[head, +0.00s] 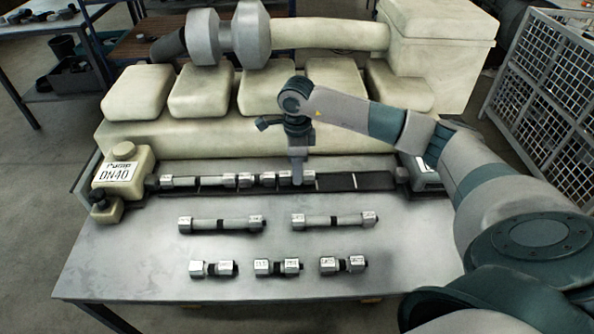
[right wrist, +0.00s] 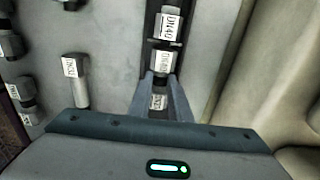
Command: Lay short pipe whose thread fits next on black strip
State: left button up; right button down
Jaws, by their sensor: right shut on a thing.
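The black strip (head: 342,183) lies along the back of the grey table. A long pipe (head: 199,181) and short fittings (head: 246,180) lie end to end on its left and middle part. My right gripper (head: 298,178) points down at the right end of this row. It is shut on a short pipe (right wrist: 158,101), whose white label shows between the fingers in the right wrist view. The held pipe is at the strip, in line with pieces labelled DN40 (right wrist: 163,62); I cannot tell whether it touches its neighbour. My left gripper is not in view.
Two longer pipes (head: 221,224) (head: 333,220) and three short pipes (head: 213,268) (head: 277,267) (head: 342,265) lie loose in front. A pump block labelled DN40 (head: 117,172) stands at the strip's left end. A large cream engine (head: 250,135) stands behind. The strip's right part is bare.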

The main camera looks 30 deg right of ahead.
dwell(0.7)
jog(key=c, duration=1.6)
grip_release()
jog(key=shift+f, duration=0.1)
jog(key=shift+o, duration=0.2)
jog(key=shift+r+b, duration=0.45)
jog(key=shift+r, duration=0.1)
notch_tip(320, 180, up, 16)
jog(key=b, duration=0.4)
jog(key=shift+r, duration=0.2)
jog(key=shift+s+f, duration=0.1)
